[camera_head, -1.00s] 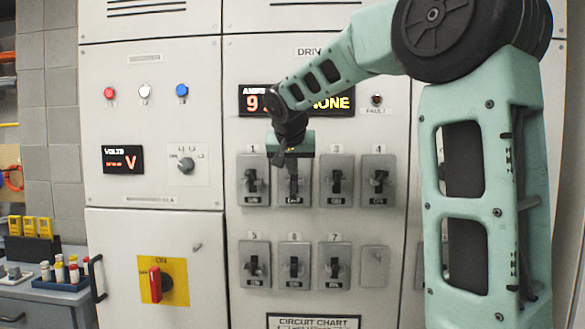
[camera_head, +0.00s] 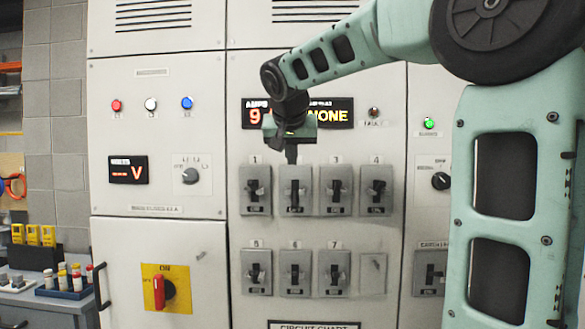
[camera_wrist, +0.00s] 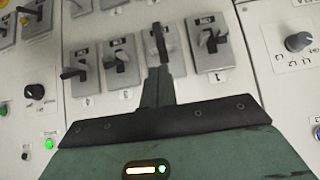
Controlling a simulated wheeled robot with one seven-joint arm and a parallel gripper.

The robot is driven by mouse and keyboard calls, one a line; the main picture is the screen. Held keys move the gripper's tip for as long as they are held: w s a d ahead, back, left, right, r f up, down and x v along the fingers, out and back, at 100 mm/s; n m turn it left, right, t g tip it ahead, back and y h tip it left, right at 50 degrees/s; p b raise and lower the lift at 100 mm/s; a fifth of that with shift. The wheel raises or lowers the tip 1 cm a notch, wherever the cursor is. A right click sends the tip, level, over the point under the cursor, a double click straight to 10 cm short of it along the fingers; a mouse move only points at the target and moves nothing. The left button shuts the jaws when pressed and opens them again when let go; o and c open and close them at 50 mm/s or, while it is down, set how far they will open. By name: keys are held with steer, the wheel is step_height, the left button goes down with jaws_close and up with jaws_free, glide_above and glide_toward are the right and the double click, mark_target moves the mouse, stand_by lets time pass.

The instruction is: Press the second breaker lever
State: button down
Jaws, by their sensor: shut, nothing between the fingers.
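The second breaker (camera_head: 295,208) is in the top row of grey breakers in the head view, between breaker 1 (camera_head: 255,207) and breaker 3 (camera_head: 335,207). Its dark lever (camera_head: 294,194) is visible. In the wrist view, my gripper's closed fingers (camera_wrist: 158,88) point at the near edge of the second breaker (camera_wrist: 172,50). Its lever (camera_wrist: 159,42) stands out just beyond the fingertips. I cannot tell whether they touch the breaker.
Breaker 4 (camera_head: 376,207) is to the right, and a lower row holds breakers 5 (camera_head: 256,287), 6 (camera_head: 295,287) and 7 (camera_head: 334,287). The amps display (camera_head: 335,112) is behind my wrist. A red rotary switch (camera_head: 159,291) is at lower left.

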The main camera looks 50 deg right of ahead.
steer(key=shift+s+a+r+b, duration=0.15)
steer(key=shift+s+a+r, duration=0.15)
steer(key=shift+s+a, duration=0.3)
steer(key=shift+s+a+r+b, duration=0.15)
steer(key=shift+s+a+r, duration=0.1)
steer(key=shift+s+a, duration=0.3)
steer(key=shift+w, duration=0.1)
steer(key=s+a+f+n+g+y, duration=0.25)
steer(key=a+f+n+y, duration=0.55)
steer(key=a+f, duration=1.4)
steer(key=s+a+f+n+g, duration=0.1)
steer(key=s+a+f+n, duration=0.3)
steer(key=s, duration=0.6)
steer(key=s+a+f+n+g, duration=0.2)
steer(key=s+a+f+n, duration=0.3)
steer(key=s+a+f, duration=0.4)
steer(key=shift+s+f+n+h, duration=0.2)
steer(key=shift+s+n+h, duration=0.1)
steer(key=shift+s, duration=0.1)
steer(key=shift+g, duration=0.25)
